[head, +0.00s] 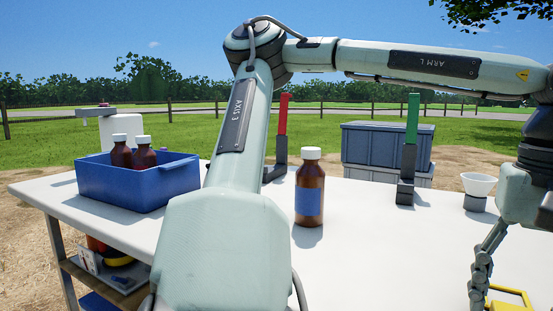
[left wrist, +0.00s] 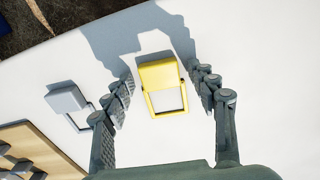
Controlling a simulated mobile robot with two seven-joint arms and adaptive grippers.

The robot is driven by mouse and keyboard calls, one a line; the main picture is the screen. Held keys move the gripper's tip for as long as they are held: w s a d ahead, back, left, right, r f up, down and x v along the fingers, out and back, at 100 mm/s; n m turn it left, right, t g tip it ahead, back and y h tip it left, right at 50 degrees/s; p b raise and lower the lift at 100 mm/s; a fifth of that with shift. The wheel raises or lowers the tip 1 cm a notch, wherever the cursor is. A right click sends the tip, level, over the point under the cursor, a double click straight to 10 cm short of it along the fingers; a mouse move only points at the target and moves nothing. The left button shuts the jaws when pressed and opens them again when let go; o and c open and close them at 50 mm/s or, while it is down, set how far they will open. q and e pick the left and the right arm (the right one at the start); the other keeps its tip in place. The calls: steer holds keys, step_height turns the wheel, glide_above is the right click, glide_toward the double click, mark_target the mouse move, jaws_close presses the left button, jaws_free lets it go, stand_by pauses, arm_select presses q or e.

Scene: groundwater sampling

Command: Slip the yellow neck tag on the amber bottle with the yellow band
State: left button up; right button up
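The yellow neck tag (left wrist: 158,74) lies on the white table in the left wrist view. It has a solid plate and an open square loop. My left gripper (left wrist: 161,72) is open, with its fingers on either side of the tag, apart from it. The tag also shows at the bottom right of the head view (head: 524,297), partly cut off. An amber bottle (head: 310,192) with a white cap and a blue label stands upright on the table. Two more amber bottles (head: 121,152) (head: 144,154) stand in a blue crate. No yellow band shows on any bottle. My right gripper is out of view.
A blue crate (head: 137,188) stands on the table's left. Red (head: 282,115) and green (head: 412,120) uprights and a white funnel (head: 478,184) stand farther back. A grey tag (left wrist: 68,100) and a wooden holder (left wrist: 35,150) lie left of the yellow tag.

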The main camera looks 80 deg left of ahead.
arm_select(q)
steer(key=c, duration=0.7)
step_height(320, 180, up, 6)
steer(key=p, duration=0.5)
